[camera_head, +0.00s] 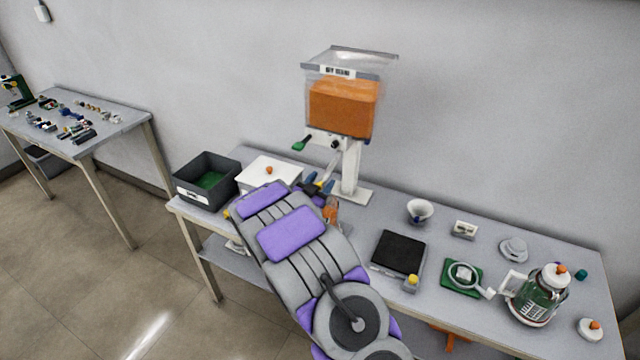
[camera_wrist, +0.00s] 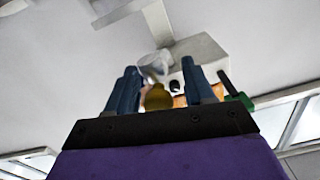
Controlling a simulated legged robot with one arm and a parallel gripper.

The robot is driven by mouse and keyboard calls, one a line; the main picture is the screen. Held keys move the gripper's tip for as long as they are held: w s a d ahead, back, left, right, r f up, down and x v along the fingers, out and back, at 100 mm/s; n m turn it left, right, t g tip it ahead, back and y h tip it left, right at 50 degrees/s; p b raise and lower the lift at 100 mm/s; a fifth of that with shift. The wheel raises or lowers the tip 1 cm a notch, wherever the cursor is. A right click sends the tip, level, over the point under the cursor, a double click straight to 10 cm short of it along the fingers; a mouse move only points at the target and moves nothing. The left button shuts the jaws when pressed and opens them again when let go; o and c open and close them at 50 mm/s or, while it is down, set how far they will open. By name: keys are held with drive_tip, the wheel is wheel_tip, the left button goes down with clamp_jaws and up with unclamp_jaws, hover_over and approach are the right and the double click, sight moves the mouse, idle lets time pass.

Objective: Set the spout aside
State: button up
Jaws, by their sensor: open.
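The dispenser (camera_head: 342,105) is a clear hopper of orange material on a white stand. Its white underside (camera_wrist: 205,52) shows in the wrist view. A pale tube-like piece (camera_head: 330,165), which looks like the spout, slants below the hopper. In the wrist view a pale, translucent piece (camera_wrist: 155,64) shows beyond the fingers, with a yellow rounded part (camera_wrist: 158,97) in line between them. My gripper (camera_head: 320,187) is open below the hopper, its blue fingers (camera_wrist: 160,88) either side of the yellow part. I cannot tell whether they touch it, or whether the spout is still attached.
A green-tipped handle (camera_head: 299,145) sticks out left of the dispenser. A dark bin (camera_head: 207,180) and a white box (camera_head: 270,172) stand left of it. A black pad (camera_head: 399,253), a white cup (camera_head: 419,211) and a glass jug (camera_head: 536,300) stand to the right. My arm hides the table's front.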

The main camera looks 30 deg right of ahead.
drive_tip(key=shift+d, duration=0.1)
drive_tip(key=shift+d, duration=0.1)
drive_tip(key=shift+c, duration=1.4)
clamp_jaws()
